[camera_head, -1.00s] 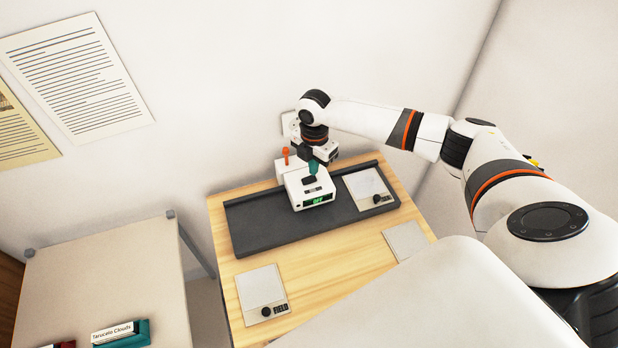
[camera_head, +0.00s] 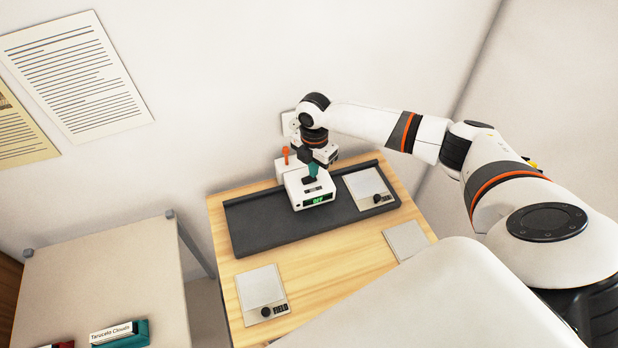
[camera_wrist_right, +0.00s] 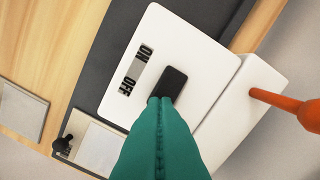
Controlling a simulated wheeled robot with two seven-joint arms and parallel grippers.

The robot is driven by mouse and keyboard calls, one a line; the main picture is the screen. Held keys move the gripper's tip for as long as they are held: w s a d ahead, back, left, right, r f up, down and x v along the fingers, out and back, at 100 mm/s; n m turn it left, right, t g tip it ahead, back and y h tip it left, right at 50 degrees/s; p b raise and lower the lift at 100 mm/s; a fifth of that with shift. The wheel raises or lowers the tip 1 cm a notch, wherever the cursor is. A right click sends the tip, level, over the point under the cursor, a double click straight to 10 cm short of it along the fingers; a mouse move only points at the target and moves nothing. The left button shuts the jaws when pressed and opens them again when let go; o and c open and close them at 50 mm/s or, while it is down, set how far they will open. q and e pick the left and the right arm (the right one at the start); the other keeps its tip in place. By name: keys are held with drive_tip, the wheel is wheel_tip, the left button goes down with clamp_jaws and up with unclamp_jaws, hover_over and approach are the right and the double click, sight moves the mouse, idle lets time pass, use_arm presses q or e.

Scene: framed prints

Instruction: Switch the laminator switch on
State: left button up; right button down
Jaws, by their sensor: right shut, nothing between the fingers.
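My right gripper (camera_head: 313,174) is shut and empty, pointing down over the laminator's top. In the right wrist view its green fingertips (camera_wrist_right: 159,101) are at the switch's lower edge, on the OFF side; whether they touch cannot be told. My left gripper is not in view.
An orange lever (camera_head: 286,154) stands behind the laminator; it also shows in the right wrist view (camera_wrist_right: 290,108). Flat plates with dark knobs lie on the tray (camera_head: 366,186) and on the wooden table (camera_head: 262,290). A side table (camera_head: 110,280) stands at left.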

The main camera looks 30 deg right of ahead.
drive_tip(key=shift+f, duration=0.55)
drive_tip(key=shift+r, duration=0.15)
wheel_tip(320, 180, up, 7)
drive_tip(key=p, duration=0.7)
idle(0.4)
drive_tip(key=shift+s+f, duration=0.1)
drive_tip(key=shift+f, duration=0.1)
